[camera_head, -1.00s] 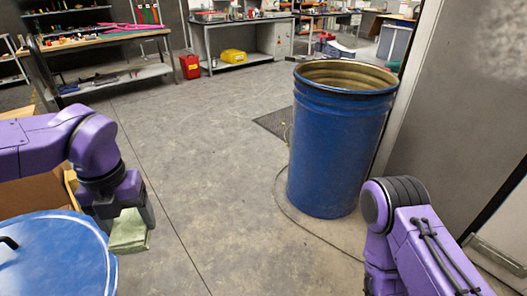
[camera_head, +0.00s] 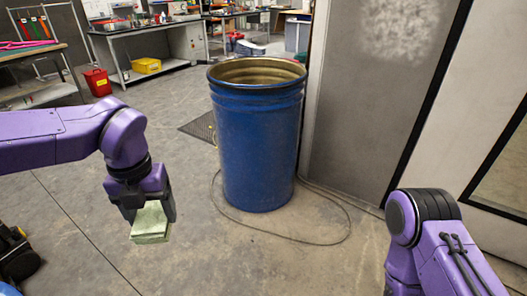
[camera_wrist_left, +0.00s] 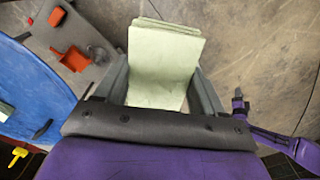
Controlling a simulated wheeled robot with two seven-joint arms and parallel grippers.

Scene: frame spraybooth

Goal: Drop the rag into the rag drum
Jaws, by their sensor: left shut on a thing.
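The rag (camera_head: 151,222) is a pale green folded cloth hanging from my left gripper (camera_head: 148,208) in the head view. The left gripper is shut on it, above the floor. In the left wrist view the rag (camera_wrist_left: 163,65) sits between the two fingers. The rag drum (camera_head: 258,140) is a tall blue open-topped drum standing upright on the floor, right of the left gripper and apart from it. Its rim shows, but its bottom inside is hidden. My right arm shows at the lower right of the head view, but its gripper is out of the frame.
A cable (camera_head: 325,238) loops on the floor around the drum's base. A dark mat (camera_head: 200,127) lies behind it. A grey panel (camera_head: 375,90) stands right of the drum. A blue round top (camera_wrist_left: 40,95) shows in the left wrist view. Floor between rag and drum is clear.

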